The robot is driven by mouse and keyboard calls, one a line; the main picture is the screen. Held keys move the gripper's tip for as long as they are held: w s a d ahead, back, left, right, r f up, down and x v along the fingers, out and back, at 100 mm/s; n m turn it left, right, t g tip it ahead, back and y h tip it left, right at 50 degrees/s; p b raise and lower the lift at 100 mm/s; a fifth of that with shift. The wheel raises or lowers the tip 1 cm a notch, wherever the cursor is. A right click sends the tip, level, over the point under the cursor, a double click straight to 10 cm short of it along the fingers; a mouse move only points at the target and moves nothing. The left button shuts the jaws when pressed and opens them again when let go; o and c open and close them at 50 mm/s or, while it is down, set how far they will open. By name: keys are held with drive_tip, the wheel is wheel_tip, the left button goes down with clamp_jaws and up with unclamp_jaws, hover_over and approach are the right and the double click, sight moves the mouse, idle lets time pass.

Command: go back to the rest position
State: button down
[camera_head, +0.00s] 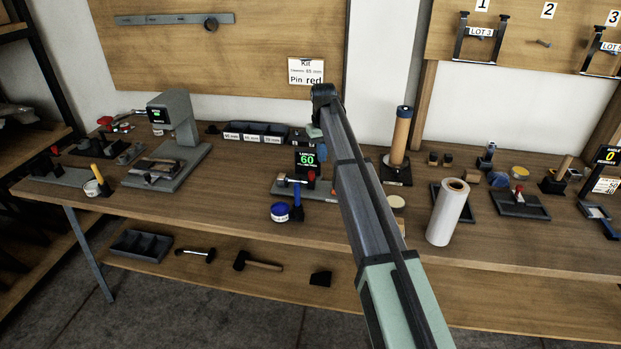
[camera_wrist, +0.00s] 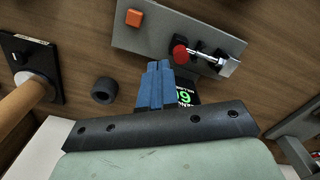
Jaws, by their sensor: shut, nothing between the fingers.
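My arm reaches over the workbench (camera_head: 240,215) from the lower right in the head view. My gripper (camera_head: 322,152) hangs from its far end beside the green "60" display (camera_head: 307,159), small and partly hidden by the arm. In the wrist view the blue fingers of my gripper (camera_wrist: 155,72) are together with nothing between them. They overlap part of the "60" display (camera_wrist: 185,97). A grey fixture plate (camera_wrist: 150,35) with an orange block, a red knob (camera_wrist: 180,53) and a metal clamp lies beyond the fingertips.
A tan roll on a spindle (camera_head: 401,138) and a white roll (camera_head: 447,212) stand right of my arm. A blue jar (camera_head: 280,212) is near the front edge. A grey press (camera_head: 178,125) stands left. Bins (camera_head: 255,133) sit behind. Bare wood lies left of centre.

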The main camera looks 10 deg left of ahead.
drive_tip(key=shift+r, duration=0.25)
